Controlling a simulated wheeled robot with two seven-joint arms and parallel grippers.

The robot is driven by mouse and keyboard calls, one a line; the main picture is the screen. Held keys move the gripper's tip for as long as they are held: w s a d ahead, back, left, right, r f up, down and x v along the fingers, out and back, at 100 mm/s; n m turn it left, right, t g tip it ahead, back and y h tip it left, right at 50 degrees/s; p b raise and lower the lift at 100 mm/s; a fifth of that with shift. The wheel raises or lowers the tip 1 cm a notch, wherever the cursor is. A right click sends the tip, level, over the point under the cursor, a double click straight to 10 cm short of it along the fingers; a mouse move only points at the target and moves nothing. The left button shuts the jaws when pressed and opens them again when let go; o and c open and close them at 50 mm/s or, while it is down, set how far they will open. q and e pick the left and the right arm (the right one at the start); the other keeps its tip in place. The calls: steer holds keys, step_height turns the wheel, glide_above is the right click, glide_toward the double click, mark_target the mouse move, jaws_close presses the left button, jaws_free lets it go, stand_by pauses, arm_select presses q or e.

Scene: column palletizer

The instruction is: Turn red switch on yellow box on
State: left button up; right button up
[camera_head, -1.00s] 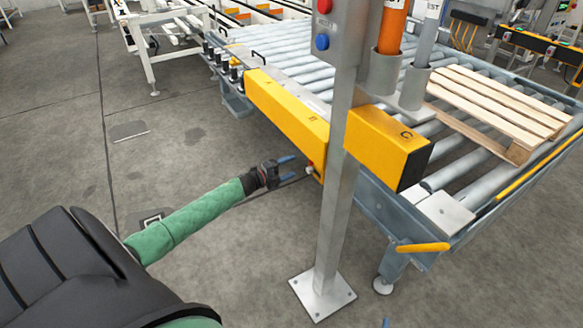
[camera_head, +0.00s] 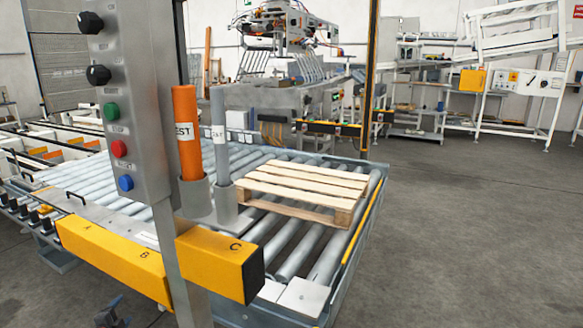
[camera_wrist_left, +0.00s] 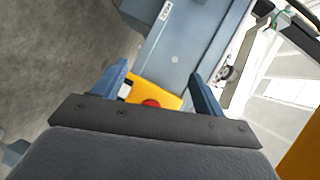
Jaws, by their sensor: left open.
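In the left wrist view, a red round switch (camera_wrist_left: 151,103) sits on a small yellow box (camera_wrist_left: 170,99) fixed by a blue-grey metal frame. My left gripper (camera_wrist_left: 160,72) is open, its two blue fingers on either side of the box in the picture, with nothing held. The gripper body hides the near part of box and switch; contact cannot be told. In the head view, my left gripper (camera_head: 112,314) is at the bottom edge, below the long yellow casing (camera_head: 115,258) marked A and B. The red switch is not visible there. My right gripper is not in view.
A grey control post (camera_head: 128,100) with knobs and buttons stands close in front. Yellow casing C (camera_head: 222,264) is beside it. Behind are a roller conveyor (camera_head: 290,255), a wooden pallet (camera_head: 300,187) and an orange cylinder (camera_head: 186,130). Open floor (camera_head: 450,230) lies right.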

arm_select(q)
steer(key=s+d+r+n+g+y+p, duration=0.1)
steer(key=s+d+r+n+g+p, duration=0.3)
steer(key=s+d, duration=0.7)
steer(key=s+d+r+n+g+y+p, duration=0.25)
steer(key=s+d+n+g, duration=0.35)
steer(key=d, duration=0.8)
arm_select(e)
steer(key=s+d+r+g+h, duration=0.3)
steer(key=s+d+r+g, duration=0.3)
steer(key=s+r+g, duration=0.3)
arm_select(q)
steer(key=s+d+r+g+h+p, duration=0.1)
steer(key=s+d+r+p, duration=0.3)
steer(key=s+d, duration=0.4)
steer(key=s+d+r+n+g+h+p, duration=0.1)
steer(key=s+d+r+h+p, duration=0.2)
steer(key=s, duration=1)
steer(key=s+d+r+n+g+h+p, duration=0.1)
steer(key=s+d+r+h+p, duration=0.1)
steer(key=s+d+r+p, duration=0.5)
steer(key=s+d+p, duration=0.1)
steer(key=s+d, duration=0.2)
steer(key=d, duration=0.3)
steer(key=shift+s+d+r, duration=0.15)
steer(key=shift+s, duration=0.15)
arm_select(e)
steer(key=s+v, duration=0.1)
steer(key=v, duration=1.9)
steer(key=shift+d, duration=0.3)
